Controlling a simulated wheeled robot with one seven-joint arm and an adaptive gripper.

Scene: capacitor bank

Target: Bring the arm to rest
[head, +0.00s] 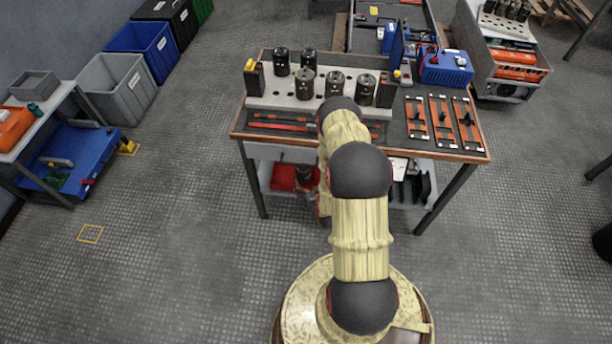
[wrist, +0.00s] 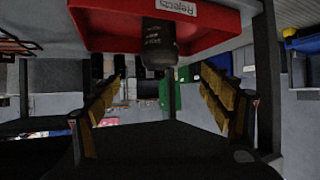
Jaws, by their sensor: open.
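My arm (head: 360,235) reaches forward from my base to the workbench and bends down at its front edge. My gripper (wrist: 161,80) shows in the wrist view with its two fingers wide apart and nothing between them. In the head view the gripper is mostly hidden behind my arm. Beyond the fingertips, a dark capacitor (wrist: 159,46) stands in a red tray (wrist: 100,28) with a "Rejects" label, seen upside down and apart from the fingers. In the head view the red tray (head: 284,178) is on the bench's lower shelf.
The workbench (head: 470,156) carries a pale rack (head: 262,101) with several dark capacitors and orange-and-black parts (head: 441,121) at right. A blue box (head: 446,68) stands behind. Grey (head: 118,90) and blue (head: 146,42) bins line the left wall. The floor beside my base is clear.

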